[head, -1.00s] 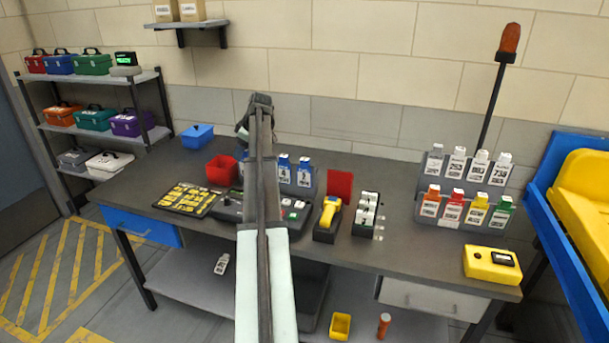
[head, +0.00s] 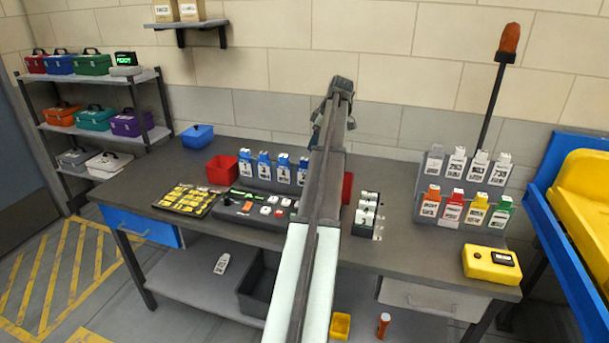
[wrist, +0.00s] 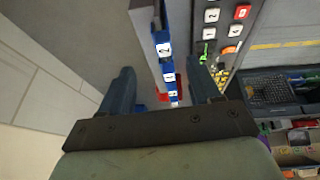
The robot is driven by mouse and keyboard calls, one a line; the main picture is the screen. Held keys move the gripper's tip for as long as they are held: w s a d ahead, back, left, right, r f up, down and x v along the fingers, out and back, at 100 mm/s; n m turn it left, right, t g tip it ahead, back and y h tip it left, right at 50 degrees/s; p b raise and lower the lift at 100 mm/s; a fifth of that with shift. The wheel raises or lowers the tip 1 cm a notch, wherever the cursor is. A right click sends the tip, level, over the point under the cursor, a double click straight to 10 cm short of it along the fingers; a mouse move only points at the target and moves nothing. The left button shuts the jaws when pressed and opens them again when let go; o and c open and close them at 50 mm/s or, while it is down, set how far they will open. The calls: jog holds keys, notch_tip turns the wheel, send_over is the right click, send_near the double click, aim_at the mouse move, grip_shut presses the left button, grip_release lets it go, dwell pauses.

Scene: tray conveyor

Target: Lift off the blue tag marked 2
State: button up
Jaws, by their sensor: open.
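A row of blue tags stands in a grey rack (head: 270,185) on the bench. In the head view the blue tag (head: 283,168), third from the left, appears marked 2; the rightmost mark is too small to read surely. The wrist view looks along the row, and the nearest blue tag (wrist: 163,42) shows a white label that seems to carry a 2. My gripper (wrist: 160,73) is open and empty, with the row in view between and beyond its fingers. I see no contact with a tag. In the head view my arm hides the gripper's fingers.
A red bin (head: 221,170) stands left of the rack. A button panel (head: 255,208) lies in front of it. A second rack (head: 465,212) with grey and coloured tags stands at the right. A yellow box (head: 491,264) sits at the bench's right front.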

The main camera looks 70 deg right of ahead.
aim_at(308, 159)
jog(key=x, duration=0.6)
jog(key=shift+w+f, duration=0.15)
jog(key=shift+f, duration=0.2)
jog(key=shift+x, duration=2.5)
jog(key=shift+a+f, duration=0.1)
jog(key=shift+a, duration=0.05)
jog(key=shift+c, duration=0.2)
jog(key=c, duration=1)
